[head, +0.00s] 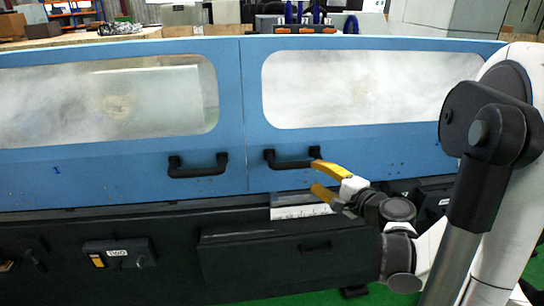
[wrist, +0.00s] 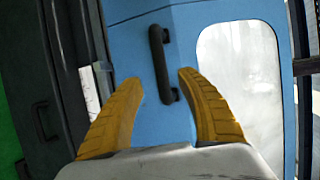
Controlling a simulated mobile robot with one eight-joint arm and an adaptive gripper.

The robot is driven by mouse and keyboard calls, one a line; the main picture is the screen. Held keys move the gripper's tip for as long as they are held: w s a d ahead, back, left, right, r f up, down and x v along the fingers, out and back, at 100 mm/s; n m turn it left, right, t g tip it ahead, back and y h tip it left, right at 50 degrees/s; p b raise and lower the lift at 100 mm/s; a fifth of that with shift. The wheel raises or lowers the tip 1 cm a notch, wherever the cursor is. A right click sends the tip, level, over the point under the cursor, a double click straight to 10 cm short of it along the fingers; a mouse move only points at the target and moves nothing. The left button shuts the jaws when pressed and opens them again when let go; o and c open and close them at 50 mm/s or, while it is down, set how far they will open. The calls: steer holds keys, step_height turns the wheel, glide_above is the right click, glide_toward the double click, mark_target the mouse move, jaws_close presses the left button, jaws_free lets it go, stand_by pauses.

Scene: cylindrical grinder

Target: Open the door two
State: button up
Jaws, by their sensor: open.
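The blue right-hand door (head: 390,141) is closed, level with the blue left door (head: 110,160), which bears a small "1". No number is readable on the right door. Its black bar handle (head: 291,163) lies horizontally near its lower left corner. My gripper (head: 317,177) is open, its yellow fingers at the right end of this handle, the upper finger overlapping it in the picture. In the wrist view, the handle (wrist: 158,55) runs upright and its near end shows between the two spread fingers (wrist: 161,84). I see no contact; the exact depth gap is unclear.
The left door has its own black handle (head: 198,166) close by. Cloudy windows (head: 365,90) fill the doors' upper parts. Below is the dark machine base (head: 285,255) with a white label plate (head: 300,212) and a switch box (head: 118,254). Green floor shows at the bottom.

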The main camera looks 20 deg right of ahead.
mark_target(301, 166)
steer(key=b+x, duration=0.2)
steer(key=x, duration=0.8)
steer(key=shift+s, duration=0.1)
steer(key=shift+d, duration=0.15)
jaws_close()
